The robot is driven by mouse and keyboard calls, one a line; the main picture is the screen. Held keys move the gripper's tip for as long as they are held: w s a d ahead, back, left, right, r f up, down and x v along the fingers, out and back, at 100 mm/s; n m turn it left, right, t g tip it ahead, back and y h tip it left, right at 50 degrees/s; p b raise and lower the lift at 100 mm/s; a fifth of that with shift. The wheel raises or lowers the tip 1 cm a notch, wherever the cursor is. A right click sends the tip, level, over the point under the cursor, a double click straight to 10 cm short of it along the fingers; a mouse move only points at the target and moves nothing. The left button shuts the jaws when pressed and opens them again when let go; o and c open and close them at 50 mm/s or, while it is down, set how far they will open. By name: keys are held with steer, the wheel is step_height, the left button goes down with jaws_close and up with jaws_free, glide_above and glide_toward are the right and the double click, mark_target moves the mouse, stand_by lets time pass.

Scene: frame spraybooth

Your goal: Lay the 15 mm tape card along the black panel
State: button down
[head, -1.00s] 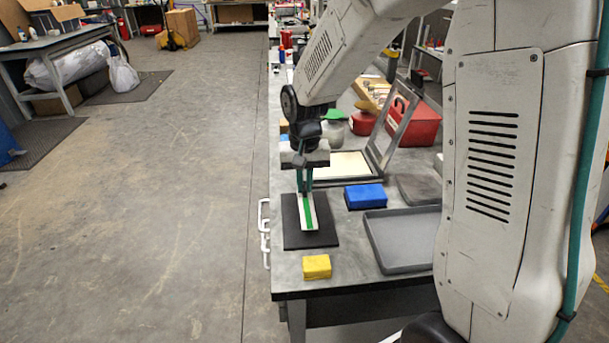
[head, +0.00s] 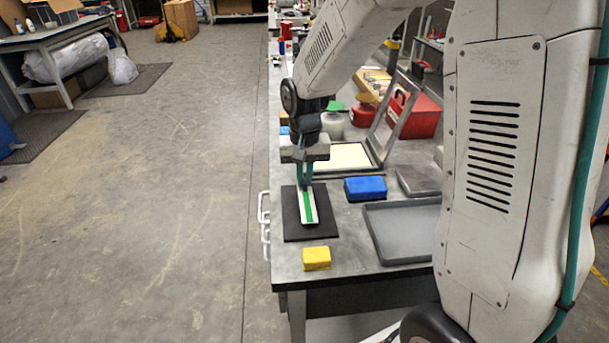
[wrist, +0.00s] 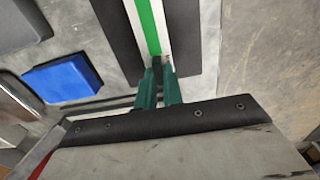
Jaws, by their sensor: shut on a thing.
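The tape card (head: 308,209) is a white strip with a green stripe down its middle. It lies lengthwise over the black panel (head: 290,222) on the bench, with black showing on both sides. My gripper (head: 305,184) is shut on the near-arm end of the card, above the panel's far part. In the wrist view my green fingers (wrist: 159,82) close around the card's end, and the card (wrist: 150,25) runs away from them between dark strips of panel (wrist: 184,40). I cannot tell whether the card's whole underside touches the panel.
A yellow block (head: 316,258) sits in front of the panel. A blue block (head: 365,188) and a grey tray (head: 405,255) are to its right. A hinged frame (head: 390,110) stands raised behind. The bench's left edge runs close beside the panel.

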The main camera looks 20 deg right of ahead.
mark_target(312, 196)
steer(key=shift+f, duration=0.7)
stand_by(1.3)
steer(key=c, duration=1)
jaws_free()
steer(key=shift+o, duration=0.2)
steer(key=shift+r, duration=3)
steer(key=s+n+g, duration=0.1)
steer(key=s, duration=0.3)
steer(key=shift+d+f, duration=0.1)
steer(key=shift+f, duration=0.05)
steer(key=s+r+n, duration=0.1)
steer(key=s+r, duration=0.2)
steer(key=s, duration=0.4)
steer(key=s+d+r+t, duration=0.1)
steer(key=s+r, duration=0.3)
steer(key=s, duration=0.4)
steer(key=s+r+n+t, duration=0.1)
steer(key=s+r, duration=0.3)
steer(key=s, duration=0.4)
steer(key=shift+d+n, duration=0.15)
steer(key=shift+n, duration=0.15)
